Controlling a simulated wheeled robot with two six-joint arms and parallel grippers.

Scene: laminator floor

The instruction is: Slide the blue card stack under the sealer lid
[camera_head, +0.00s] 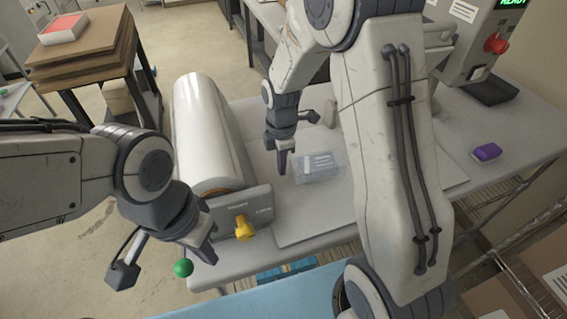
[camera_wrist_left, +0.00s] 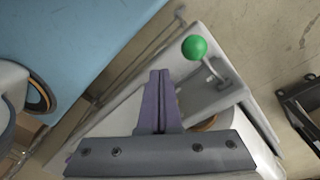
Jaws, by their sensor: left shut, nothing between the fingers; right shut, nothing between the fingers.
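A pale blue-grey, see-through stack with a white printed label (camera_head: 318,168) lies on a flat grey plate on the worktable; it is the likeliest card stack. My right gripper (camera_head: 282,170) is shut and empty, pointing down just left of the stack; whether it touches cannot be told. My left gripper (camera_head: 207,254) is shut and empty near the roller machine's front left corner, and its purple fingers show in the left wrist view (camera_wrist_left: 159,100). A green ball knob (camera_head: 183,268) on a lever stands beside it, also in the left wrist view (camera_wrist_left: 195,48). No lid can be made out clearly.
The machine has a large white film roll (camera_head: 203,130) and a yellow knob (camera_head: 243,228). A purple object (camera_head: 487,152) lies at the table's right. A control box with a red button (camera_head: 496,43) stands at the back right. My right arm hides part of the table.

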